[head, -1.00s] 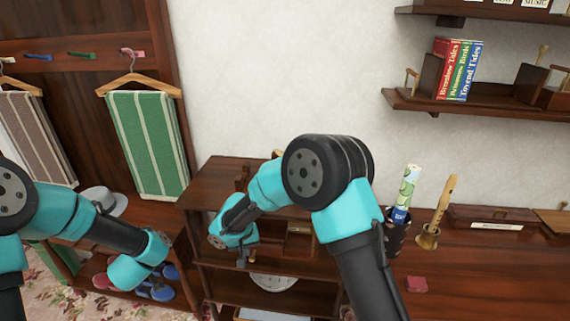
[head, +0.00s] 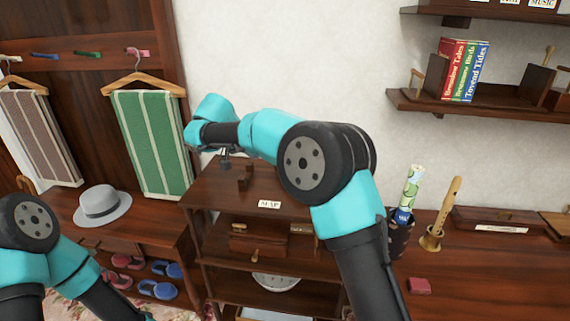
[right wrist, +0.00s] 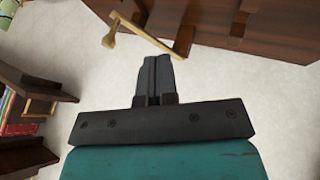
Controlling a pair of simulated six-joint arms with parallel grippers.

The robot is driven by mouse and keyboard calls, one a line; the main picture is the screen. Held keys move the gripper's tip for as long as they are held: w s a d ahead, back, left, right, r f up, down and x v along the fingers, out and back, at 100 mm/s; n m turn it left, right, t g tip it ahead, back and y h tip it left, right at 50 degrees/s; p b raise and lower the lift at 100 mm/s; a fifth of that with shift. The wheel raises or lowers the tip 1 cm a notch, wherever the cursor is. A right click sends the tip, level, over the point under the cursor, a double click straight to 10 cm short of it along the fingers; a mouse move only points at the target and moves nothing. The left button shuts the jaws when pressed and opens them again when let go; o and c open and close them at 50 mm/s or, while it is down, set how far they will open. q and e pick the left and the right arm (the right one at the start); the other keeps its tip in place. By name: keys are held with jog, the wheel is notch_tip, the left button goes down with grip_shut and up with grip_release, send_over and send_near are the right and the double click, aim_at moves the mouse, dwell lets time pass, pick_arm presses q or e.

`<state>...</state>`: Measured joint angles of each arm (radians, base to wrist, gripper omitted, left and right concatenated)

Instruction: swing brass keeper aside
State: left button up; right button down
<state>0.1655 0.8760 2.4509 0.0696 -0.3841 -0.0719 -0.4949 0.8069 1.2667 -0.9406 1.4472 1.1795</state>
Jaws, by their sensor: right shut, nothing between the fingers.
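A brass keeper (right wrist: 140,35), a thin bar with a bent end, shows in the right wrist view against dark wood and the pale wall. It lies ahead of my right gripper (right wrist: 157,62), which is shut and empty and apart from it. In the head view my right gripper (head: 224,160) hangs over the top of the dark wooden cabinet (head: 212,190), near a small wooden upright (head: 244,178). I cannot make out this keeper in the head view; my right arm covers part of the cabinet's back. My left arm runs off the bottom edge, its gripper out of view.
A card marked MAP (head: 269,204) lies on the cabinet top. A grey hat (head: 102,207) sits on the bench at left. A wall shelf (head: 480,108) with books (head: 463,72) is at right. A cup with a rolled map (head: 411,190) and a recorder (head: 445,212) stand on the desk.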

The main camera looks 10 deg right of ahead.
pick_arm(q)
jog(key=shift+g, duration=0.7)
jog(key=s, duration=0.1)
jog(key=s+d, duration=0.1)
jog(key=s, duration=0.2)
jog(key=shift+d+f, duration=0.35)
jog(key=shift+f, duration=0.05)
pick_arm(e)
jog(key=d+r, duration=0.1)
jog(key=d, duration=0.1)
jog(key=shift+w+d+r+m+g, duration=0.15)
jog(key=shift+d+r+m+g, duration=0.15)
jog(key=shift+d+r, duration=0.1)
pick_arm(q)
jog(key=shift+w, duration=0.1)
pick_arm(e)
jog(key=d+f, duration=0.8)
jog(key=d, duration=0.1)
jog(key=shift+w+d, duration=0.2)
jog(key=shift+d, duration=0.05)
jog(key=shift+d, duration=0.15)
